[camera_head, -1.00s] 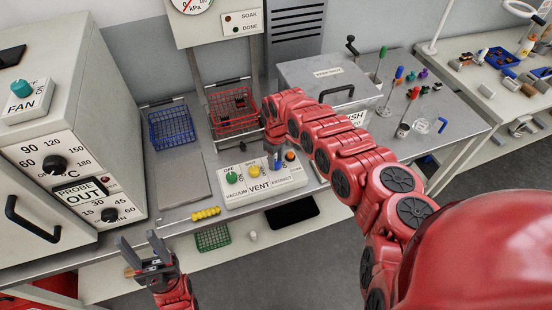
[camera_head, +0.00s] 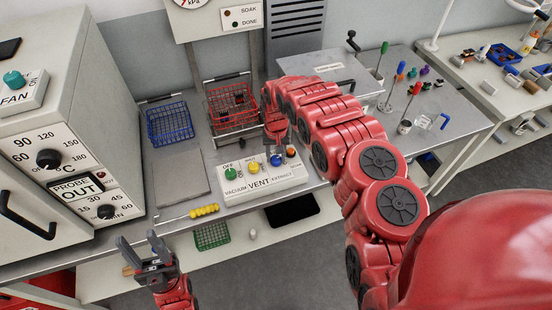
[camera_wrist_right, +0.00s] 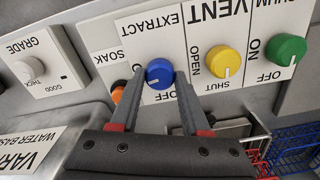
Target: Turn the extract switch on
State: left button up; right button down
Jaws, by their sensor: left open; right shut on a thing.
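In the head view the blue knob (camera_head: 276,160) shows just below my right gripper (camera_head: 276,147). A small pale mark shows on the knob's lower left in the wrist view; its setting is hard to tell, as the fingers hide part of the lettering. My left gripper (camera_head: 146,250) is open and empty, in front of the bench.
A red wire basket (camera_head: 233,118) and blue basket (camera_head: 170,124) stand behind. A yellow-handled tool (camera_head: 204,210) lies at the bench's front edge.

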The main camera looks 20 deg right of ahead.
jog(key=shift+f+m+b, duration=0.1)
jog(key=shift+m+b, duration=0.25)
jog(key=shift+m, duration=0.15)
jog(key=shift+m+b, duration=0.3)
jog(key=shift+c, duration=1.9)
grip_release()
